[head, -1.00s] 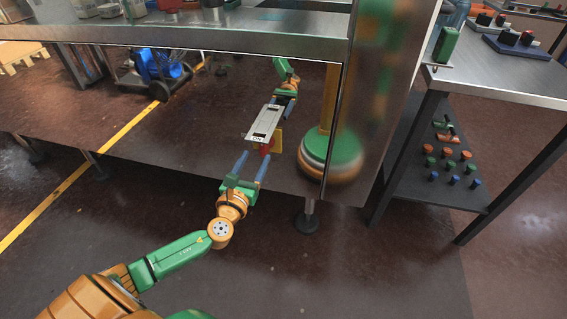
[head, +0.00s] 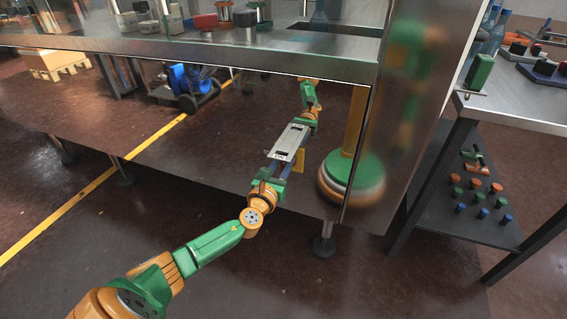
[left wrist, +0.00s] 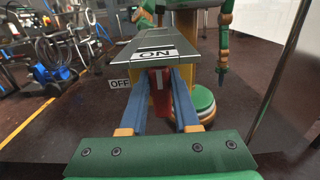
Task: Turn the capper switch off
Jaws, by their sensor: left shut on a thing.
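The capper switch has a grey housing (head: 290,142) on the glossy front panel below the steel counter. In the left wrist view the housing (left wrist: 150,52) bears an ON label, and an OFF label (left wrist: 120,84) shows at its left. A red lever (left wrist: 160,92) hangs below the housing. My left gripper (head: 283,165) reaches up to the switch from below. In the left wrist view its blue fingers (left wrist: 164,78) stand on both sides of the red lever, shut on it. The lever is mostly hidden in the head view. My right gripper shows only as a reflection.
The glossy panel (head: 240,140) mirrors my body, the floor and a blue machine. The steel counter edge (head: 200,50) overhangs the switch. A side table (head: 520,105) with a lower shelf (head: 450,210) of small coloured parts stands at the right. The floor in front is open.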

